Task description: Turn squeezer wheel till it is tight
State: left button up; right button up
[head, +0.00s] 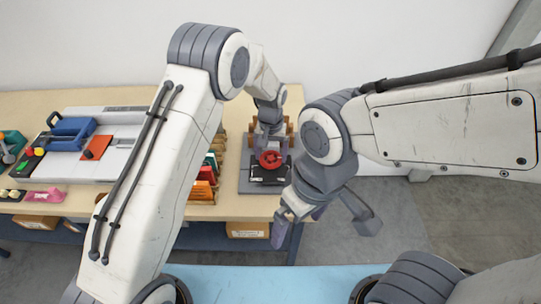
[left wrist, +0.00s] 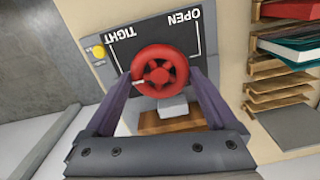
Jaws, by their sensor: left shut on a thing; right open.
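The red squeezer wheel (head: 270,159) sits on a dark plate (left wrist: 205,40) at the right end of the bench. In the left wrist view the wheel (left wrist: 160,70) has a white mark on its left rim. The plate bears the words TIGHT, at the wheel's upper left, and OPEN, at its upper right, both upside down. My left gripper (left wrist: 158,80) is shut on the wheel, one purple finger on each side. In the head view my left gripper (head: 269,143) comes down onto it from behind. My right gripper (head: 321,222) is open and empty, in front of the bench's right end.
A yellow knob (left wrist: 98,52) is at the plate's corner. A rack of coloured books or boards (head: 205,180) stands close left of the squeezer. A grey machine with a blue handle (head: 72,130) is further left. Open floor (head: 440,220) lies right of the bench.

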aim_at(271, 157)
pick_arm(q)
jog(key=o, duration=1)
jog(key=shift+r, duration=0.1)
notch_tip(271, 157, up, 10)
jog(key=b, duration=0.2)
jog(key=shift+r+b, duration=0.2)
jog(key=shift+b, duration=0.2)
